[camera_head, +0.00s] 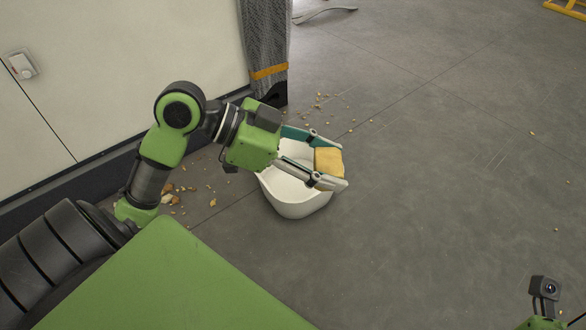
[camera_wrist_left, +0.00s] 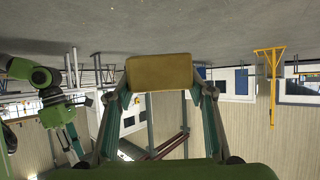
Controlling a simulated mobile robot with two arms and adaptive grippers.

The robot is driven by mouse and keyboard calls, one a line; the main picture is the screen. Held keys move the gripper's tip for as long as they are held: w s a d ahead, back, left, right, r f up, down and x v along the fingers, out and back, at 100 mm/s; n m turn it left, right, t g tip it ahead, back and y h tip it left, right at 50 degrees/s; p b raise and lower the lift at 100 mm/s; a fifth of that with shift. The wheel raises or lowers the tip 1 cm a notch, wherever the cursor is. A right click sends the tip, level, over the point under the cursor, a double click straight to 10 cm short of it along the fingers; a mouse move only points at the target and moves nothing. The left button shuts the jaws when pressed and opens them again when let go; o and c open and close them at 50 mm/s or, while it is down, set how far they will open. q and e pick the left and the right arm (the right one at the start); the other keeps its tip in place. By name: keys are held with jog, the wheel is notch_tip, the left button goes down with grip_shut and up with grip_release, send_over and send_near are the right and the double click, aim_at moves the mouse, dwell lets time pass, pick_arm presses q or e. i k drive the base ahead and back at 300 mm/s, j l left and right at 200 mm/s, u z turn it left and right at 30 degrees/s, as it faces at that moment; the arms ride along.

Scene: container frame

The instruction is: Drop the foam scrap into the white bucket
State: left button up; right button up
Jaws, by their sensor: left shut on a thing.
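The foam scrap (camera_head: 328,161) is a yellow block held between the fingertips of my left gripper (camera_head: 330,165). It also shows in the left wrist view (camera_wrist_left: 160,72), with a finger of the left gripper (camera_wrist_left: 160,88) on each side of it. The white bucket (camera_head: 296,206) stands on the floor below the left gripper. In the head view the foam overlaps the bucket's right side; I cannot tell how high above the rim it is. The gripper hides part of the bucket's opening.
A pale wall panel (camera_head: 120,60) with a dark base runs along the left. A grey curtain (camera_head: 265,45) with an orange band hangs behind the bucket. Small yellow and brown crumbs (camera_head: 172,199) lie on the floor near the bucket. The grey floor (camera_head: 450,180) to the right is mostly clear.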

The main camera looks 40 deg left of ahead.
aim_at(295, 182)
jog(key=i+j+u, duration=0.3)
jog(key=i, duration=0.15)
jog(key=i+j+u, duration=0.25)
jog(key=i, duration=0.2)
jog(key=i+j, duration=0.25)
jog(key=u, duration=0.05)
